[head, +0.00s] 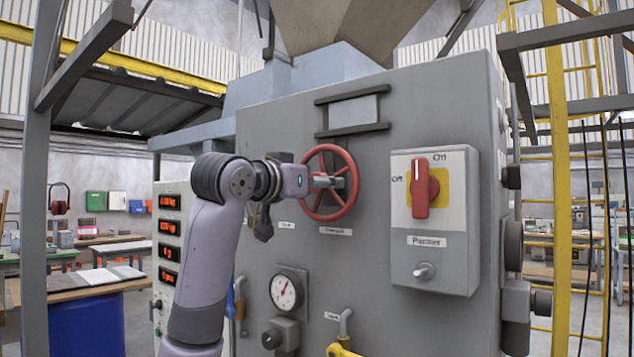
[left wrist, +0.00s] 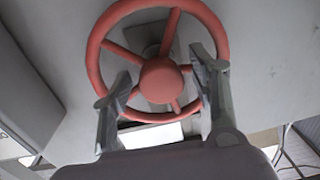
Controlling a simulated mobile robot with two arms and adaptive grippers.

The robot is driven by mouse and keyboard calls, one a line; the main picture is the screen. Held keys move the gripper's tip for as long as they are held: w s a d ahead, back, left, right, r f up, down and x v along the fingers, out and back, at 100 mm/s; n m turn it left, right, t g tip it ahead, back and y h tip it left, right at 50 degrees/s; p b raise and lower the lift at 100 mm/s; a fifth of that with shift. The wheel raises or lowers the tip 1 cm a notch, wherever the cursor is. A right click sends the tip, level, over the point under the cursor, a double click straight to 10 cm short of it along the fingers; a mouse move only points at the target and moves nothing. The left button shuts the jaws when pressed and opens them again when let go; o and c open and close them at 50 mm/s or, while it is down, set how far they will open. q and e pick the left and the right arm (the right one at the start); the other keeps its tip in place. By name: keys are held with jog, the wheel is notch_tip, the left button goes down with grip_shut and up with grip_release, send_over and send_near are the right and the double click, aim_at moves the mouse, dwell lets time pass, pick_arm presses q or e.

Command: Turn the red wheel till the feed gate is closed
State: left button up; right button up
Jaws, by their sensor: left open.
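The red wheel (head: 331,148) is a spoked handwheel on the front of the grey machine cabinet. In the left wrist view its red hub (left wrist: 161,80) and spokes fill the top middle. My left gripper (head: 333,182) is in front of the wheel and hides part of its left side and middle. In the left wrist view the left gripper (left wrist: 163,70) is open, its fingers on either side of the hub, overlapping the lower rim. I cannot tell whether they touch it. A grey plate (head: 353,112) between two dark rails sits above the wheel; I cannot tell if it is the feed gate.
A switch box (head: 434,250) with a red knob (head: 423,190) stands out right of the wheel. A dial gauge (head: 286,291) and a yellow-handled valve (head: 341,349) are below. Yellow ladder posts (head: 558,180) rise at right. Red displays (head: 169,228) are at left.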

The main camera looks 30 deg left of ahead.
pick_arm(q)
grip_shut()
dwell(0.7)
